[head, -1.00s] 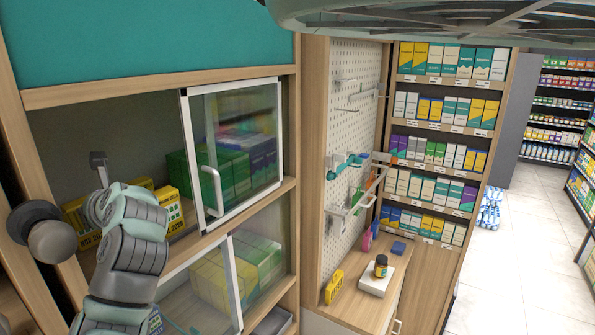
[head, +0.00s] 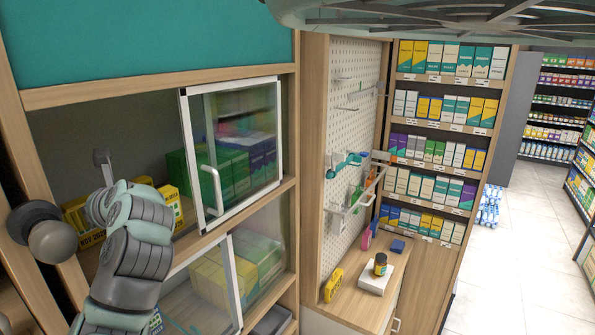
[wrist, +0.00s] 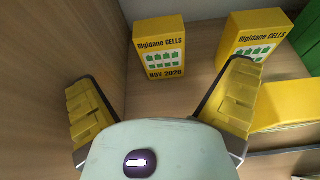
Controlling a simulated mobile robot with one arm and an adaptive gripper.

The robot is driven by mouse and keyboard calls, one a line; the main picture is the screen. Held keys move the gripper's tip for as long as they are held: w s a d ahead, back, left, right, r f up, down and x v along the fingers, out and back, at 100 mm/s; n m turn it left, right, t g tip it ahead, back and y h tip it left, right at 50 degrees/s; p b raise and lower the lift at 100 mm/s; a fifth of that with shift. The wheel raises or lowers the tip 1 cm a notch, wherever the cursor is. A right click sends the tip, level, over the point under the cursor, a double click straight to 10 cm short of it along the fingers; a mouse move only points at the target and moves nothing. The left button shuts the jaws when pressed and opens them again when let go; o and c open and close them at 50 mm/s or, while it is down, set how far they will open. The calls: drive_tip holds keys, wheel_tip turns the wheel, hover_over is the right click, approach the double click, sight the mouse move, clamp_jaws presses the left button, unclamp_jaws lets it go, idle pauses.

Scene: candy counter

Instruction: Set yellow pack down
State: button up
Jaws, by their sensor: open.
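My gripper (wrist: 160,88) is open, its two yellow-padded fingers spread wide with nothing between the tips. A yellow pack (wrist: 158,50) marked "Rigidane CELLS" and "NOV 2028" stands upright just beyond the fingers, apart from them, near the wooden side wall. A second yellow pack (wrist: 257,36) stands to its right, and another yellow pack (wrist: 292,106) lies nearer, partly behind the right finger. In the head view my arm reaches into the upper shelf bay and hides much of it. Yellow packs show on either side of the arm, one at its left (head: 88,240).
A framed glass sliding door (head: 238,150) covers the right part of the bay, with green packs behind it. The wooden side wall (wrist: 60,40) is close on the left.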

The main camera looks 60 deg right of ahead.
drive_tip(key=v, duration=1)
drive_tip(key=shift+s, duration=0.35)
